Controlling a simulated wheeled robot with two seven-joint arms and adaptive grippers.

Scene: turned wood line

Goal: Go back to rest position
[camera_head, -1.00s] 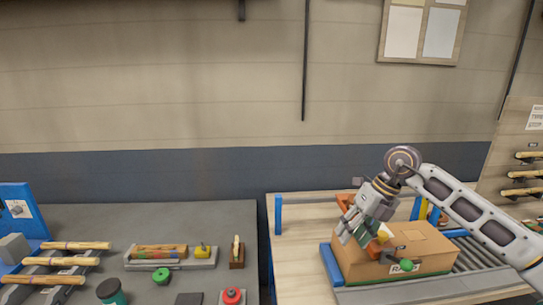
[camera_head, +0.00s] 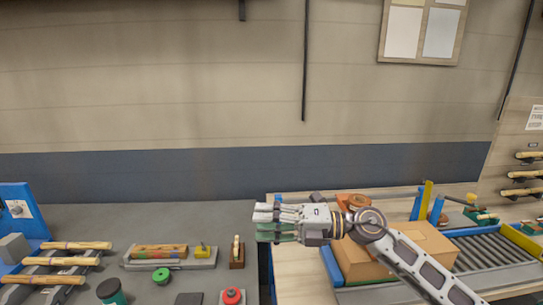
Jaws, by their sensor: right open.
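My right gripper (camera_head: 268,222) is in the camera_head view, pointing left over the gap between the grey bench and the wooden table. Its jaws are open and nothing shows between them. It is above and left of the cardboard box (camera_head: 418,243), apart from it. My right arm comes in from the lower right and hides part of the box. The left gripper is not in view.
The grey bench (camera_head: 190,222) holds turned wood pieces on a rack (camera_head: 62,262), a tray (camera_head: 172,265), a green button (camera_head: 161,276), a red button (camera_head: 232,296) and a dark jar (camera_head: 111,291). A roller conveyor (camera_head: 490,255) lies right of the box.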

